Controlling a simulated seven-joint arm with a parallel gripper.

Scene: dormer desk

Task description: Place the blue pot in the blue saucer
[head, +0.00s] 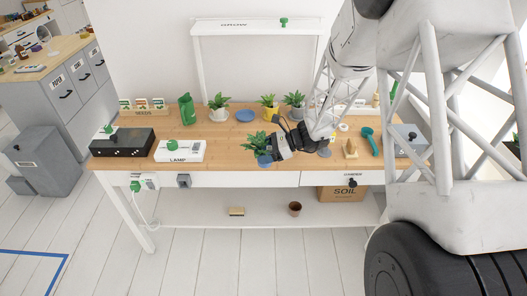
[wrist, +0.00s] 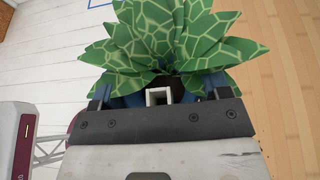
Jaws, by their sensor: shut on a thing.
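My gripper (head: 270,157) is shut on the blue pot (head: 264,160), which holds a leafy green plant. It is over the front edge of the desk, left of the middle drawer's label. In the wrist view the patterned leaves fill the top, and the blue pot (wrist: 127,101) shows only as slivers between the fingers. The blue saucer (head: 246,116) lies empty near the back of the desk, beyond and a little left of the held pot. The two are apart.
A white pot (head: 219,116) stands left of the saucer; a yellow pot (head: 270,113) and a grey pot (head: 293,113) stand right of it.

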